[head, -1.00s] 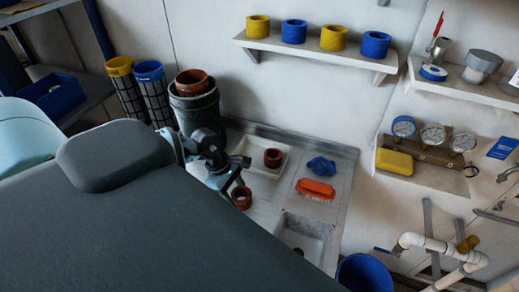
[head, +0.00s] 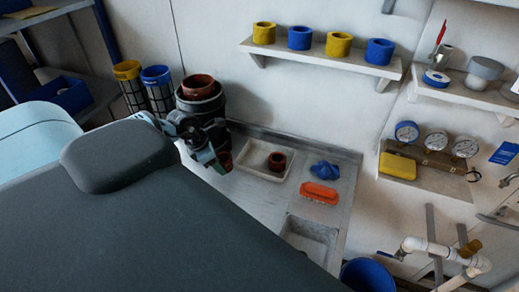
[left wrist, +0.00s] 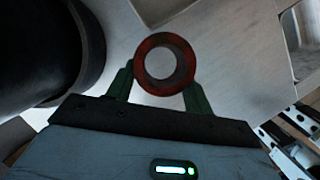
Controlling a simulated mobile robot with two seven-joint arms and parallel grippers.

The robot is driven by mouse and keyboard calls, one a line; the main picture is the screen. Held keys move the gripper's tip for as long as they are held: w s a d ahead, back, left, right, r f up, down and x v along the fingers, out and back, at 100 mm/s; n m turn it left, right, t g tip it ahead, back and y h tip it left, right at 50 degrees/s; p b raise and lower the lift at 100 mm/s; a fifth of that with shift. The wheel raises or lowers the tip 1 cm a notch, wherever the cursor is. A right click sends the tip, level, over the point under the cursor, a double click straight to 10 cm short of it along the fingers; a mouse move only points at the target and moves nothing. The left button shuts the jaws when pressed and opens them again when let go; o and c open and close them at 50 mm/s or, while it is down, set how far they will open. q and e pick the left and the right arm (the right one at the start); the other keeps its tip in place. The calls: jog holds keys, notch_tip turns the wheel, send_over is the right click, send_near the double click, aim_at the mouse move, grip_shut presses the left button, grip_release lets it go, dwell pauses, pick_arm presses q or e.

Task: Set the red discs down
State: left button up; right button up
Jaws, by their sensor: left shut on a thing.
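My left gripper (head: 217,164) is shut on a red disc (head: 225,158), a ring with a hole through it. The left wrist view shows this ring (left wrist: 145,65) between the green fingers, above a pale surface. In the head view it is beside the black bin (head: 204,105) and left of the white tray. A second red disc (head: 277,161) lies in the white tray (head: 254,158) on the counter. A reddish-brown ring (head: 197,87) sits in the top of the black bin. My right gripper is out of view.
A blue fitting (head: 325,170) and an orange-red brush (head: 320,193) lie on the grey counter (head: 285,202) right of the tray. A sink basin (head: 312,238) is in front of them. Yellow and blue cylinders (head: 299,38) stand on a wall shelf.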

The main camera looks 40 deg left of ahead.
aim_at(228, 156)
pick_arm(q)
jog(key=w, duration=0.1)
jog(key=w+d, duration=0.1)
jog(key=w, duration=0.2)
jog(key=shift+d+f, duration=0.1)
jog(key=shift+d, duration=0.15)
jog(key=w+d+b, duration=0.1)
jog(key=w, duration=0.1)
jog(key=w+d+f+b, duration=0.1)
jog(key=w, duration=0.2)
jog(key=w+d+b, duration=0.1)
jog(key=w, duration=0.2)
jog(key=shift+w+f, duration=0.1)
jog(key=shift+f, duration=0.15)
jog(key=shift+w+b, duration=0.3)
jog(key=shift+w+r, duration=0.15)
jog(key=shift+r, duration=0.05)
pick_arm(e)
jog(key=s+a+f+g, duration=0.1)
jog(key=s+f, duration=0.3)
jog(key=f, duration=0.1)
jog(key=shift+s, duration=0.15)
